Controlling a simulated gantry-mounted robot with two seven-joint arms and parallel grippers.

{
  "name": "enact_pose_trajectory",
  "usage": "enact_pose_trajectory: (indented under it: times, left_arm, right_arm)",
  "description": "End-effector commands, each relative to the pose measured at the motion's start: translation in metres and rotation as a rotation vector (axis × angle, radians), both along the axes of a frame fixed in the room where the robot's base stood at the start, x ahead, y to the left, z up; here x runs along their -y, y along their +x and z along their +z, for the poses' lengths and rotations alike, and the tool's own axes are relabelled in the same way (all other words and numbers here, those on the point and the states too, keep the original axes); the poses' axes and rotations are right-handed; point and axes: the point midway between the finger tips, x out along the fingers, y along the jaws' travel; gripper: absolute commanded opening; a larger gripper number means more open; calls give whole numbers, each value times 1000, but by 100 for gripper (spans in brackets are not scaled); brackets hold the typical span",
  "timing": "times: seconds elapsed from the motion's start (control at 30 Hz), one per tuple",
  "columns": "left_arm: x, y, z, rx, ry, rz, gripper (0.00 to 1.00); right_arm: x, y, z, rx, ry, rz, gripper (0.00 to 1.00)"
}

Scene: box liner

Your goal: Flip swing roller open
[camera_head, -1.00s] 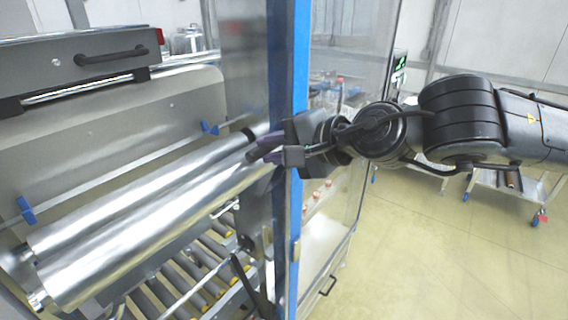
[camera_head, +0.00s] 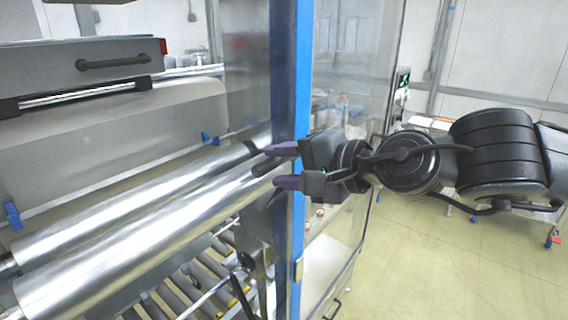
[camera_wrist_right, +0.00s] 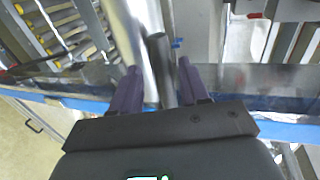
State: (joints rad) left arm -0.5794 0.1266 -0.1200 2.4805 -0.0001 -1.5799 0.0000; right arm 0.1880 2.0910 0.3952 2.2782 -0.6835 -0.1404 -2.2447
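Two long shiny silver rollers, a rear one (camera_head: 130,202) and a front one (camera_head: 150,240), run diagonally across the left half of the head view. I cannot tell which is the swing roller. My right gripper (camera_head: 273,167) has its purple fingers spread, pointing left past the blue post at the rollers' right ends. In the right wrist view, the fingers (camera_wrist_right: 158,68) stand apart, with a dark bar-like part (camera_wrist_right: 159,62) beyond and between them. Whether they touch it is unclear. My left gripper is not in view.
A blue upright post (camera_head: 303,90) and a clear panel (camera_head: 350,100) stand close to my right gripper. A grey cover with a black handle (camera_head: 113,62) is at upper left. A roller conveyor (camera_head: 190,285) lies below. Open floor (camera_head: 430,275) is at right.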

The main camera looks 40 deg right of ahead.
Motion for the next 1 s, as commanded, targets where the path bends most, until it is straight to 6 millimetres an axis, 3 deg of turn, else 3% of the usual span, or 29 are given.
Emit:
enact_pose_trajectory:
  times: [0.47, 1.0]
  left_arm:
    - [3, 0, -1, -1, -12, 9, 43]
    - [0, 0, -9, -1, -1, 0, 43]
  right_arm:
    - [2, -5, 3, 3, 1, -2, 48]
    - [13, -67, 23, 7, 1, 0, 48]
